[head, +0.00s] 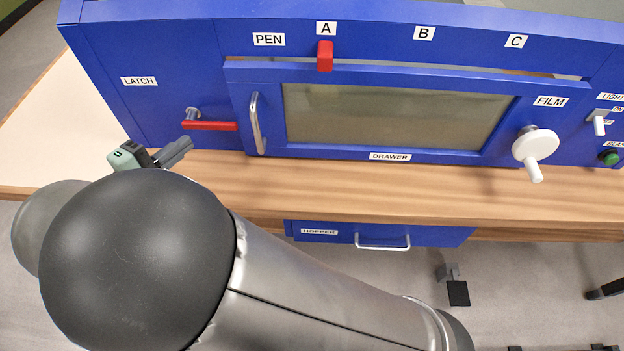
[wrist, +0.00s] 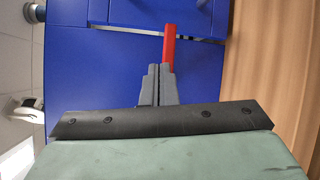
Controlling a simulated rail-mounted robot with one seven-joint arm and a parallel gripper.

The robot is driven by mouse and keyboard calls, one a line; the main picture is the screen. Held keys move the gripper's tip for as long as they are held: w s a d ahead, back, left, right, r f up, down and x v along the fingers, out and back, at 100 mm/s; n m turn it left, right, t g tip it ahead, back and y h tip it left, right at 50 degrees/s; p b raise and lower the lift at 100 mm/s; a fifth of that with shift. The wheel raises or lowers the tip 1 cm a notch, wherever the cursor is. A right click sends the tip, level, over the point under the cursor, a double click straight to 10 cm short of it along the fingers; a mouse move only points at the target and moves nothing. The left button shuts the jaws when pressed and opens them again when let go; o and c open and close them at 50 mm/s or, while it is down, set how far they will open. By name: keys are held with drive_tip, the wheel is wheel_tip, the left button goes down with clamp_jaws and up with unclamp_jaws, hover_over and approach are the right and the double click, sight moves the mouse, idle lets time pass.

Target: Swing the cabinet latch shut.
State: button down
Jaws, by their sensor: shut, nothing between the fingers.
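The cabinet latch (head: 210,126) is a red bar on a metal pivot, left of the glazed door on the blue cabinet (head: 160,110). The bar lies about level, its free end pointing right at the door's left edge. My gripper (head: 187,145) is shut and empty, just below the pivot end of the bar. In the wrist view my grey fingertips (wrist: 158,68) are together, beside the near end of the red latch bar (wrist: 169,43). I cannot tell whether they touch it. Part of the bar is hidden behind the fingers there.
The glazed door has a vertical metal handle (head: 256,123) just right of the latch. A red slider (head: 325,56) sits under label A. A white film crank (head: 535,146) is at the right. The wooden bench top (head: 400,195) in front is clear.

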drive_tip(key=d+f+m+g, duration=0.1)
drive_tip(key=d+g, duration=0.3)
drive_tip(key=d, duration=0.5)
drive_tip(key=d+f+m+g+h, duration=0.1)
drive_tip(key=d+g, duration=0.3)
drive_tip(key=d, duration=0.5)
drive_tip(key=w+d+f+m+g, duration=0.1)
drive_tip(key=d+f+m+g, duration=0.2)
drive_tip(key=d, duration=0.7)
drive_tip(key=shift+g, duration=0.8)
drive_tip(key=s+d+m+g+y, duration=0.1)
drive_tip(key=d, duration=0.1)
drive_tip(key=s+d+m+g+y, duration=0.1)
drive_tip(key=d, duration=0.1)
drive_tip(key=s+d+f+m+g+y, duration=0.1)
drive_tip(key=d, duration=0.1)
drive_tip(key=shift+s+d, duration=0.1)
drive_tip(key=shift+d, duration=0.05)
drive_tip(key=shift+s+d+f+m+y, duration=0.1)
drive_tip(key=shift+s+d+m+y, duration=0.3)
drive_tip(key=shift+s+d+y, duration=0.15)
drive_tip(key=shift+w+a, duration=0.1)
drive_tip(key=shift+w, duration=0.05)
drive_tip(key=s+d+m+t+y, duration=0.1)
drive_tip(key=s+d+m+y, duration=0.3)
drive_tip(key=m+y, duration=0.1)
drive_tip(key=shift+s+d+m+t, duration=0.25)
drive_tip(key=shift+d+m+t, duration=0.05)
